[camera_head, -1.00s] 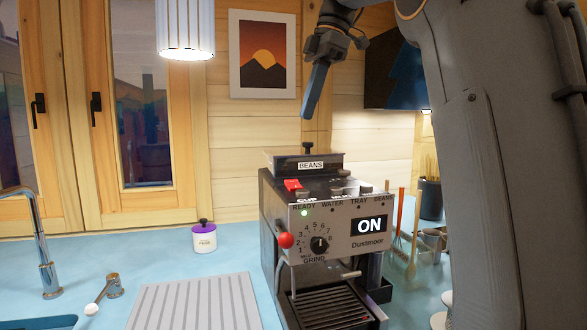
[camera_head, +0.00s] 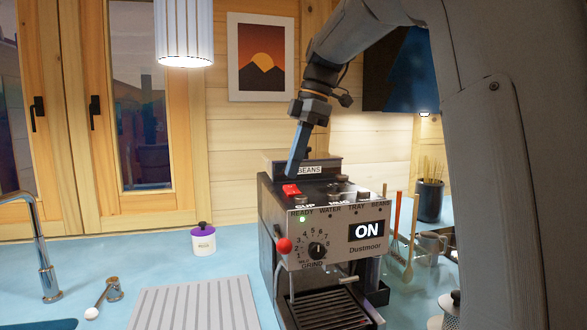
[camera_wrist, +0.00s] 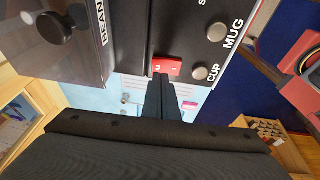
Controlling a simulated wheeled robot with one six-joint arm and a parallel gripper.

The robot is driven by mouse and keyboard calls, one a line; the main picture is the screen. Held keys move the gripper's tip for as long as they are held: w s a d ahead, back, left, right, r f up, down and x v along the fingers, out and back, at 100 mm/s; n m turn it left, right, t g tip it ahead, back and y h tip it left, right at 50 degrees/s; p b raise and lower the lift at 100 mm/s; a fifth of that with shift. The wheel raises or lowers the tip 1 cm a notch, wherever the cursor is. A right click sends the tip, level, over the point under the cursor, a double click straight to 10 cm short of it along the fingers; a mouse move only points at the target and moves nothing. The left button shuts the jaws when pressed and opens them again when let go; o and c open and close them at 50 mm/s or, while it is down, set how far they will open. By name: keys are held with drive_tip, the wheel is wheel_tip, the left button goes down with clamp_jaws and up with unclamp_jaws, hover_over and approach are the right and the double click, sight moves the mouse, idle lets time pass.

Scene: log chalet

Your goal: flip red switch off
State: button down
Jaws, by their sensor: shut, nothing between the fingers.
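The red switch (camera_head: 291,190) sits on the top left of the grey-and-black coffee machine (camera_head: 338,240), above the CUP label. The machine's display reads ON and its READY light is green. The switch also shows in the wrist view (camera_wrist: 167,67), beside the CUP button. My gripper (camera_head: 293,172) is shut and empty, pointing down just behind the switch. In the wrist view its fingertips (camera_wrist: 161,78) appear right at the switch's edge. I cannot tell whether they touch it.
The BEANS hopper (camera_head: 305,164) rises close behind the switch. A red-knobbed lever (camera_head: 284,245) stands out on the machine's left side. A white jar with a purple lid (camera_head: 203,239) and a ribbed mat (camera_head: 196,305) are on the counter to the left.

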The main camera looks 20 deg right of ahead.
drive_tip(key=shift+w+f, duration=0.15)
drive_tip(key=shift+f, duration=0.75)
drive_tip(key=shift+p, duration=0.35)
drive_tip(key=shift+w+p, duration=0.1)
drive_tip(key=shift+p, duration=0.35)
drive_tip(key=shift+f+g, duration=0.2)
drive_tip(key=shift+g, duration=0.1)
drive_tip(key=shift+s+r, duration=0.15)
drive_tip(key=shift+s, duration=0.6)
drive_tip(key=shift+r, duration=0.1)
